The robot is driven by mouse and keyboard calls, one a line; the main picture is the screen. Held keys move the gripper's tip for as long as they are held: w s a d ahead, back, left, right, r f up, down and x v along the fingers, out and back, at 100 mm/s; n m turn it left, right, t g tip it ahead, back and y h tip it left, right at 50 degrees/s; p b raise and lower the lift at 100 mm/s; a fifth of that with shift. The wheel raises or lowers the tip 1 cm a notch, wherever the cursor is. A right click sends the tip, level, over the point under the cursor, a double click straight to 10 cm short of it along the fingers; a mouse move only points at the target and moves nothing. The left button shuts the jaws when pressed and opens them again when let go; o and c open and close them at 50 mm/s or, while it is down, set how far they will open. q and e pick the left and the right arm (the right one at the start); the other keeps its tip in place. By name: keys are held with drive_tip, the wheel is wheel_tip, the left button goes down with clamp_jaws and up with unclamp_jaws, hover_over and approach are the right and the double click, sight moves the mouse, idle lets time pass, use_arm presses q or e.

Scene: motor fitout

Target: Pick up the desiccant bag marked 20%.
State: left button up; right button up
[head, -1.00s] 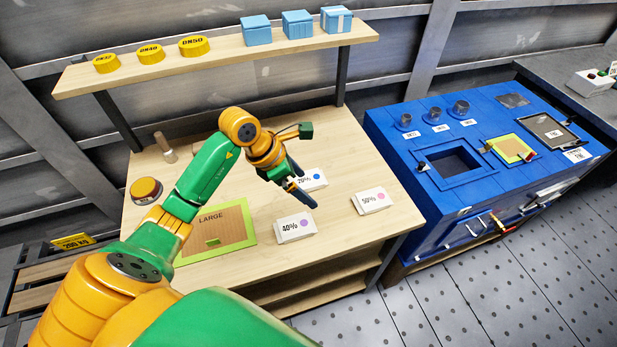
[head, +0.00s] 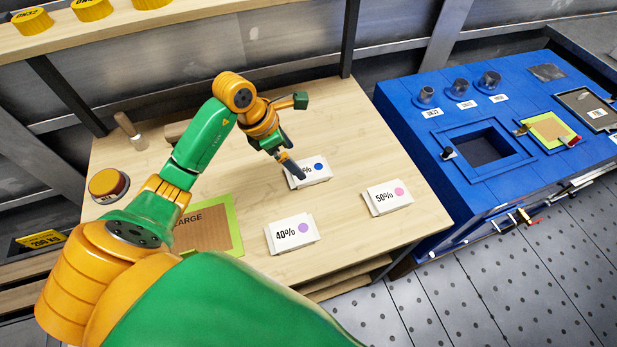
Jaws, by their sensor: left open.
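A white bag with a blue dot (head: 318,167) lies on the wooden table; its number is mostly covered by my left gripper, leaving only the "%" readable. My left gripper (head: 291,170) is open, with its fingers pointing down over the left end of this bag. Whether they touch it I cannot tell. A white bag marked 40% with a purple dot (head: 293,235) lies nearer the front edge. A white bag marked 50% with a pink dot (head: 388,198) lies to the right. My right gripper is not in view.
A green-edged board marked LARGE (head: 235,225) lies left of the 40% bag. A shelf (head: 200,12) hangs above the back. A blue cabinet (head: 430,150) stands right.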

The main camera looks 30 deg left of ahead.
sight(308, 170)
use_arm(q)
drive_tip(key=shift+w+f, duration=0.15)
drive_tip(key=shift+f, duration=0.4)
drive_tip(key=x, duration=0.2)
drive_tip(key=p+x, duration=0.2)
drive_tip(key=x, duration=0.1)
drive_tip(key=shift+w+d+f, duration=0.1)
drive_tip(key=shift+w+d, duration=0.25)
drive_tip(key=shift+w, duration=0.1)
drive_tip(key=shift+w+f, duration=0.15)
drive_tip(key=shift+f, duration=0.3)
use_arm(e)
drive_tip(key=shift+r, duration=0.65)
use_arm(q)
drive_tip(key=shift+f+b, duration=0.25)
drive_tip(key=shift+b, duration=0.05)
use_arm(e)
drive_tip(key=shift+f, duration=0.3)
use_arm(q)
drive_tip(key=shift+c, duration=0.2)
drive_tip(key=shift+r, duration=0.1)
drive_tip(key=c, duration=1.2)
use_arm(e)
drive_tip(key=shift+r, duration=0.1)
